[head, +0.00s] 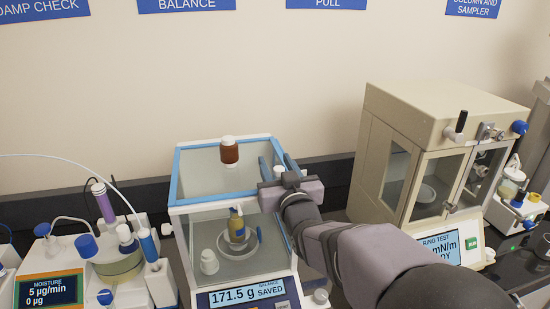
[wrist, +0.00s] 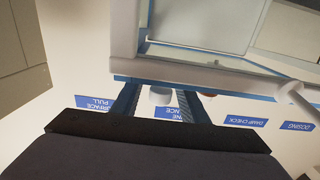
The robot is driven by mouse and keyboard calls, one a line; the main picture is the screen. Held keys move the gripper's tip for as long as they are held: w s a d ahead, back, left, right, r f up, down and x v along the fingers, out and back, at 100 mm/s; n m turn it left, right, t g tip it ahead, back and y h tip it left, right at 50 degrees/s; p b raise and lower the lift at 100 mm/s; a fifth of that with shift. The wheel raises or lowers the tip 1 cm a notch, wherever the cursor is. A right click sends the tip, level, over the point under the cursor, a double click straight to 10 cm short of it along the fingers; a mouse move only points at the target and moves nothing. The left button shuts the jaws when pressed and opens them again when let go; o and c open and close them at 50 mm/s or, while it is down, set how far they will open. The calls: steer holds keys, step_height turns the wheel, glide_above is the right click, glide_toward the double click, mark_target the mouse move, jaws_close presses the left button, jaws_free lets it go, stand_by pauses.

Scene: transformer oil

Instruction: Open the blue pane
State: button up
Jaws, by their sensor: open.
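The balance (head: 250,292) has a clear glass case with blue-edged panes. A blue pane edge (head: 178,190) runs along the top left in the head view. In the wrist view a blue edge (wrist: 225,84) crosses just beyond my fingers. My gripper (head: 272,168) is open at the top right of the case, fingers pointing towards it. In the wrist view, a small white piece (wrist: 160,96) shows between the open fingers of my gripper (wrist: 160,103). I cannot tell whether it is a knob or whether the fingers touch it. My arm hides part of the case's right side.
An amber bottle (head: 229,151) with a white cap appears at the case's back top. Inside stand a yellowish bottle (head: 236,226) and a white container (head: 209,262). A beige ring-test cabinet (head: 425,115) stands right, a moisture instrument (head: 50,288) left.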

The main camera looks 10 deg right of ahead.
mark_target(271, 164)
steer(key=shift+w, duration=0.55)
jaws_close()
steer(key=shift+w+b, duration=0.65)
steer(key=shift+w, duration=1.5)
jaws_free()
steer(key=shift+s, duration=0.2)
